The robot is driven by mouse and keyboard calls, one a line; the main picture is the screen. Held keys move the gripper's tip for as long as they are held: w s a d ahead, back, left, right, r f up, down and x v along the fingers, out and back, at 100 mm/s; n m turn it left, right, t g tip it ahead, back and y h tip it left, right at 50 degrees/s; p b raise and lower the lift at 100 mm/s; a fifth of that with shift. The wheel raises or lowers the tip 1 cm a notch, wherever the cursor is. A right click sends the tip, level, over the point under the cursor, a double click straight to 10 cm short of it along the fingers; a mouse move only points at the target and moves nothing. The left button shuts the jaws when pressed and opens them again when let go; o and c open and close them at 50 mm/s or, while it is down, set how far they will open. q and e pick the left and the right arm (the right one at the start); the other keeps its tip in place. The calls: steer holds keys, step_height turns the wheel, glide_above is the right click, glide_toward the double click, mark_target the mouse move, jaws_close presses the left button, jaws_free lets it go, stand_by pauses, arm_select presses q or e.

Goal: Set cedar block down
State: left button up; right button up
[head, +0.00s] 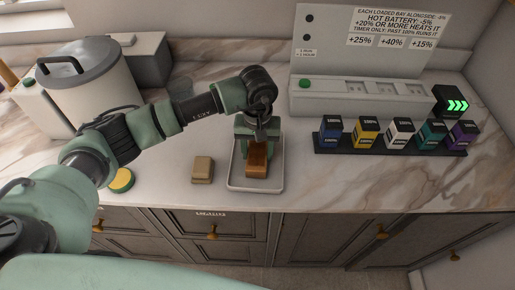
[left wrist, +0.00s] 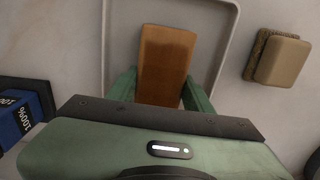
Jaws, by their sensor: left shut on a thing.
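The cedar block (head: 257,170) is an orange-brown wooden block. It is in or just above a shallow pale tray (head: 274,184) on the marble counter. My left gripper (head: 256,150) comes down from above and is shut on the block. In the left wrist view the block (left wrist: 166,58) stands between the two green fingers (left wrist: 160,92), inside the tray rim (left wrist: 232,25). I cannot tell whether its underside touches the tray floor. My right gripper does not show.
A tan block (head: 203,169) lies left of the tray, and a yellow-topped round thing (head: 122,180) farther left. A black rack (head: 325,150) with several coloured batteries stands to the right, before a pale charger (head: 340,97). A large lidded pot (head: 95,85) stands back left.

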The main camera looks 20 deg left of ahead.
arm_select(q)
steer(key=shift+f+b, duration=0.15)
steer(key=shift+b, duration=0.15)
steer(key=o, duration=1.6)
steer(key=shift+c, duration=0.2)
